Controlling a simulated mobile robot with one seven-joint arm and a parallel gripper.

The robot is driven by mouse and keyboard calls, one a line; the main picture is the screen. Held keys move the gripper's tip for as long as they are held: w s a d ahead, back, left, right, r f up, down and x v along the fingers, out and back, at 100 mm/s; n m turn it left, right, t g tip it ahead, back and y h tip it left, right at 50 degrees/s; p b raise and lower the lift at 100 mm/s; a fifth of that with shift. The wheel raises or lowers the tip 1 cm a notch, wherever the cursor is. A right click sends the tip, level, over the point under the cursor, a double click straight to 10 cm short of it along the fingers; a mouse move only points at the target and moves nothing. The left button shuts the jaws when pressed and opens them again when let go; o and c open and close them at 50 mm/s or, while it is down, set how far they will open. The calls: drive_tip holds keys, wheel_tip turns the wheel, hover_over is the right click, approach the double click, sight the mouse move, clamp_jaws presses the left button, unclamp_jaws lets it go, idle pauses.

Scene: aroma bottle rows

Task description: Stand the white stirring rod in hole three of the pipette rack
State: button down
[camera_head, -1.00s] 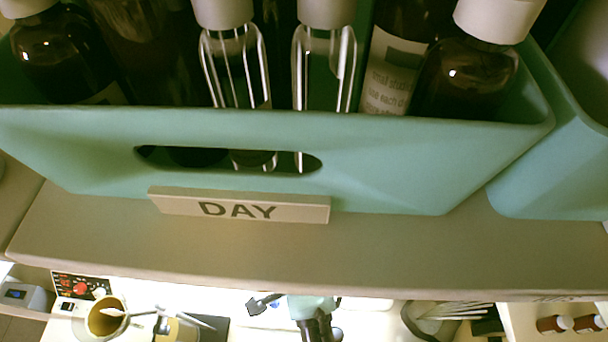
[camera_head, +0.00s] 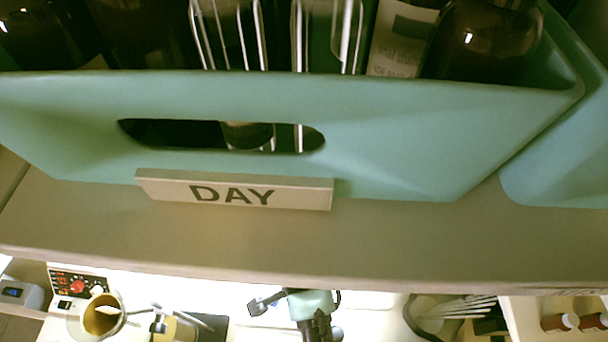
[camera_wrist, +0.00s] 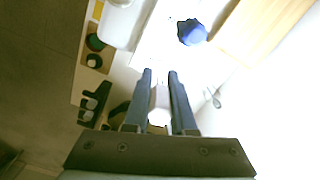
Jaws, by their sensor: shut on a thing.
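My gripper (camera_wrist: 160,74) shows in the wrist view, with its two dark blue-grey fingers close together. It is shut on a slim white thing, which looks like the white stirring rod (camera_wrist: 158,117); it is seen nearly end-on between the fingers, and glare blurs its outline. I cannot make out the pipette rack or its hole three for certain. A tan strip with dark round spots (camera_wrist: 96,45) lies left of the fingers in the wrist view, too blurred to name. I cannot pick out my gripper in the head view.
A teal bin (camera_head: 400,130) of bottles, with a DAY sign (camera_head: 235,190), stands on a shelf (camera_head: 420,240) and fills most of the head view. Below are a pale cup (camera_head: 105,315), a teal-and-black instrument (camera_head: 312,305) and several white sticks (camera_head: 465,308). A blue object (camera_wrist: 192,32) lies beyond the fingers.

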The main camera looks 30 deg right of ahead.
drive_tip(key=shift+f, duration=0.25)
drive_tip(key=shift+f+b, duration=0.75)
drive_tip(key=shift+f, duration=0.3)
drive_tip(key=c, duration=0.7)
unclamp_jaws()
drive_tip(key=shift+f, duration=0.1)
wheel_tip(320, 180, up, 3)
drive_tip(key=p, duration=0.3)
drive_tip(key=shift+r+p, duration=0.8)
drive_tip(key=shift+r, duration=0.55)
